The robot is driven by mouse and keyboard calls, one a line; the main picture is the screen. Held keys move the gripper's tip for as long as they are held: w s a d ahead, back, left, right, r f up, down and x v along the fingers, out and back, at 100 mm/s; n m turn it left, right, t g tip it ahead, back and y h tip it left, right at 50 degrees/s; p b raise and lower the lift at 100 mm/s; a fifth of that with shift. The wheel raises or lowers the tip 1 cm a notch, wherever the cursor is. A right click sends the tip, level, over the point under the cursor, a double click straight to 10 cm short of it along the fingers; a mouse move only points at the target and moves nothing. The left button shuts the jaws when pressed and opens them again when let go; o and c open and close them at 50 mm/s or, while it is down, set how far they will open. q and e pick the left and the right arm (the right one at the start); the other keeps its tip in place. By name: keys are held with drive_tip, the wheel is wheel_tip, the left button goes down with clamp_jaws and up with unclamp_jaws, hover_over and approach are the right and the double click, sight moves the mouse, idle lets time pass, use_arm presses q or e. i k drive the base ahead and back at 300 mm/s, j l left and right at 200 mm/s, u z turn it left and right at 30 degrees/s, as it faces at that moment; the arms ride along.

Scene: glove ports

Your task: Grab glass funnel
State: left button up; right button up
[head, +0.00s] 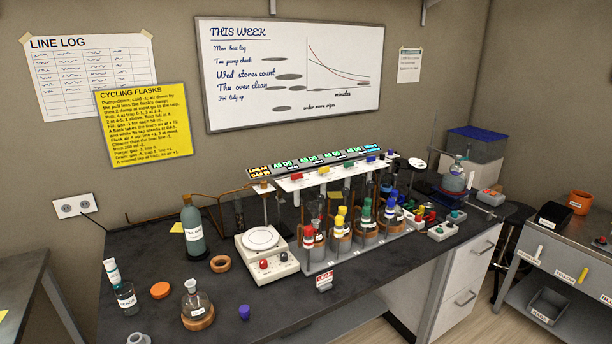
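I cannot make out a glass funnel for certain. A small greyish object (138,338) is cut off by the bottom edge at the left front of the dark bench, and its shape is unclear. A clear flask (194,300) sits in a brown cork-like ring at the front left of the bench. A small dark labelled bottle (126,297) stands to its left, with a white-and-teal capped vial (112,271) just behind. Neither of my grippers shows in the head view.
A tall green bottle (192,232), a balance (265,252) and a rack of colour-topped vessels (357,240) stand farther back on the dark bench (270,312). A grey cart (568,290) stands at right.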

sight(316, 216)
drive_tip(key=l+u, duration=0.1)
drive_tip(key=u, duration=0.8)
drive_tip(key=l+u, duration=0.9)
drive_tip(key=l, duration=0.1)
